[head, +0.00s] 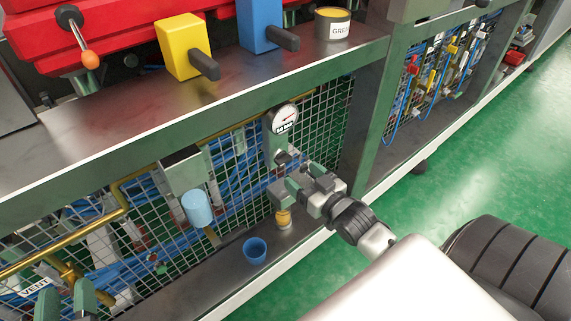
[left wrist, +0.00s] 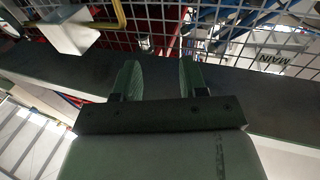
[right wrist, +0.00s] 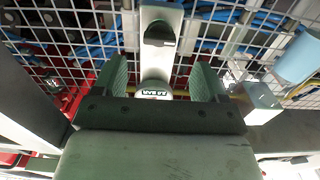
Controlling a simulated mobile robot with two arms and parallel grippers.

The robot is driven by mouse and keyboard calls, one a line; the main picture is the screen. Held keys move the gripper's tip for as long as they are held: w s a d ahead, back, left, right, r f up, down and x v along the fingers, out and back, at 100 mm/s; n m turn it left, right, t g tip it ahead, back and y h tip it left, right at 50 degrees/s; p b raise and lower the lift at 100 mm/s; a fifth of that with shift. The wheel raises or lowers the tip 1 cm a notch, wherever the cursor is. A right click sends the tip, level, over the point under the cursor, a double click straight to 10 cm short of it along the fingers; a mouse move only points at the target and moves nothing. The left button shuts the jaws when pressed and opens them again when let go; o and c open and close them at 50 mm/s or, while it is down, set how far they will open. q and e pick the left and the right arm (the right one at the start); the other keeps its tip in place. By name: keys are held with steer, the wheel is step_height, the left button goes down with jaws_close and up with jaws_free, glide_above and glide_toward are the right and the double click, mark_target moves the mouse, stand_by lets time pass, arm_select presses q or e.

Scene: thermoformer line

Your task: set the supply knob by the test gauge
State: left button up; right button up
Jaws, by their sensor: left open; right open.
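The test gauge (head: 285,118) is a round white dial with a red needle and a small label, on a grey-green plate in front of the wire mesh. A dark knob (head: 283,158) sits on the plate below the dial; it also shows in the right wrist view (right wrist: 158,33). My right gripper (head: 290,181) is open and empty, close to the knob and just below it in the head view. In the right wrist view the plate appears between its fingers (right wrist: 160,76); contact cannot be told. My left gripper (head: 65,300) is open and empty at the lower left, apart from the gauge.
A light-blue cylinder (head: 196,207) stands out left of the gauge. A blue cup (head: 255,251) and a brass-coloured piece (head: 283,218) are on the lower ledge. Green floor (head: 470,180) is clear at right.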

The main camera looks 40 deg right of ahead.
mark_target(286, 162)
steer(key=w, duration=0.2)
steer(key=w+b, duration=0.1)
steer(key=w, duration=0.2)
steer(key=shift+w+a+f, duration=0.1)
steer(key=shift+w+a, duration=0.1)
steer(key=shift+w, duration=0.05)
arm_select(q)
steer(key=shift+s+d+r+t+h+b, duration=0.1)
steer(key=shift+s+r+t+h, duration=0.2)
steer(key=shift+r+t, duration=0.55)
steer(key=shift+s+d+r+t+h+b, duration=0.1)
steer(key=shift+s+r+t+h, duration=0.2)
steer(key=shift+r+t, duration=0.6)
steer(key=shift+s+d+r+t+h+b, duration=0.1)
steer(key=shift+s+r+t+h, duration=0.2)
steer(key=shift+r+t, duration=0.55)
arm_select(e)
steer(key=shift+w, duration=0.7)
arm_select(q)
steer(key=shift+w, duration=0.1)
arm_select(e)
steer(key=c, duration=0.9)
